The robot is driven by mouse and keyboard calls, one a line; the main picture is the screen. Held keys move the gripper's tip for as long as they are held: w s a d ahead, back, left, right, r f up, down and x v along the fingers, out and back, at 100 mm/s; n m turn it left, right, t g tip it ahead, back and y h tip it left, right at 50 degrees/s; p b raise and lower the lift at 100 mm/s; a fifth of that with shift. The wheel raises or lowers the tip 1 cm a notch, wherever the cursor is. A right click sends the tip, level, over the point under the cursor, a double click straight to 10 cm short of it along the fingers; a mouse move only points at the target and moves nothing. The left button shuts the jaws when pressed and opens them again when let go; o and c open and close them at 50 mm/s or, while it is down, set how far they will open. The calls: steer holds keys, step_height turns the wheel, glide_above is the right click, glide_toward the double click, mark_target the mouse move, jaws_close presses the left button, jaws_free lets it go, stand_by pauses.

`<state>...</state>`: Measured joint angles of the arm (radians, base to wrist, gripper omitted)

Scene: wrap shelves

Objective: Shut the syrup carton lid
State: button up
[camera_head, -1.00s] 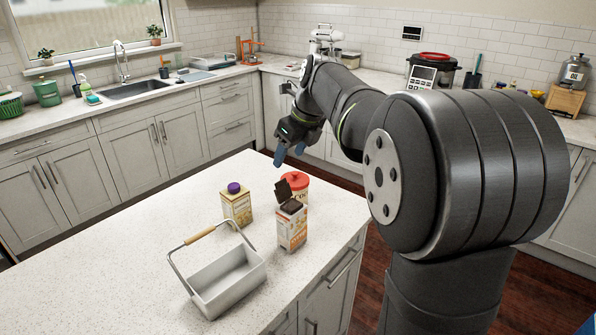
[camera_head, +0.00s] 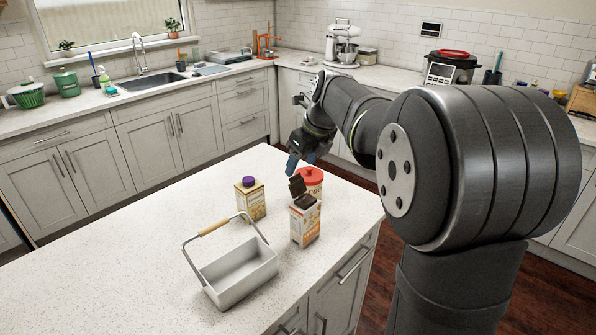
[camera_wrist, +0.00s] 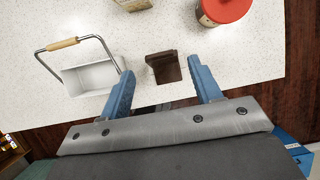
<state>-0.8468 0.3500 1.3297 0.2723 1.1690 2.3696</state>
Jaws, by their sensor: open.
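The syrup carton (camera_head: 304,228), white and orange with a dark brown top, stands upright on the island counter. I take it for the syrup by its open lid; its label is too small to read. Its brown lid (camera_head: 297,186) is flipped up and tilted toward the back left. In the wrist view the brown lid (camera_wrist: 163,67) shows between and beyond the fingertips. My gripper (camera_head: 297,163) is open with blue fingers, just above and behind the lid, with nothing held. It also shows in the wrist view (camera_wrist: 161,74). I cannot tell whether a finger touches the lid.
A red-lidded canister (camera_head: 311,177) stands close behind the carton. A carton with a purple cap (camera_head: 250,200) stands to its left. A grey basket (camera_head: 240,284) with a raised wooden handle (camera_head: 213,228) is at front left. The counter's right edge is near; the left counter is clear.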

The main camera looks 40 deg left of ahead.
mark_target(296, 176)
steer(key=shift+x, duration=1.9)
steer(key=c, duration=1)
